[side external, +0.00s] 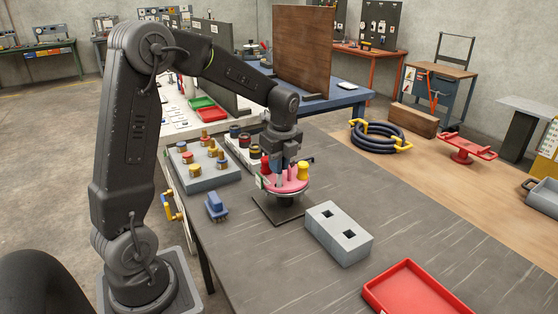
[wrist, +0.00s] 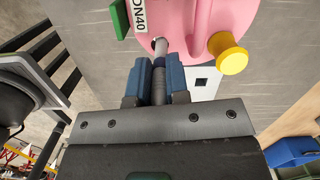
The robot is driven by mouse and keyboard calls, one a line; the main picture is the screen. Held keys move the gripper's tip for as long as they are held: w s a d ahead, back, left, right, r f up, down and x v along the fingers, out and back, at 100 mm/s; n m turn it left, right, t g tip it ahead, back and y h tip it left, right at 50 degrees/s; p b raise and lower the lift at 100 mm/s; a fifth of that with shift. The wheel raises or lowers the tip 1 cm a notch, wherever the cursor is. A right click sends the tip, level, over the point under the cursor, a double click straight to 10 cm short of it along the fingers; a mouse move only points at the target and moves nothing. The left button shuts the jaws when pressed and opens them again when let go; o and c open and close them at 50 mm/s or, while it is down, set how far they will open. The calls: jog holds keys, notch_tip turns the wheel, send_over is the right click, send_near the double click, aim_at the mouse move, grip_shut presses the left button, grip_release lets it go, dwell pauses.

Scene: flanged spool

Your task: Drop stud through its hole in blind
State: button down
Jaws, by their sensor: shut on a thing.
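The blind is a pink disc (side external: 290,187) on top of the flanged spool, which stands on a dark square base (side external: 262,209). It shows at the top of the wrist view (wrist: 185,18) with a "DN40" label. My gripper (wrist: 158,68) has its blue fingers shut on the stud, a grey rod (wrist: 159,88). The stud's light tip is at the blind's near edge in the wrist view. I cannot tell whether it is over the hole or in it. In the side view my gripper (side external: 279,172) is low over the blind and hides the stud.
A yellow knob (side external: 303,171) stands on the blind, right of my gripper. A grey rack (side external: 205,178) with several pegs stands left.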

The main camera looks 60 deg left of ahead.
aim_at(278, 187)
jog(key=shift+f, duration=0.6)
jog(key=shift+f, duration=0.35)
jog(key=shift+f, duration=0.75)
jog(key=shift+f, duration=0.3)
jog(key=shift+f, duration=0.25)
jog(key=c, duration=1)
grip_release()
jog(key=shift+c, duration=0.2)
jog(key=shift+o, duration=0.4)
jog(key=shift+o, duration=1.4)
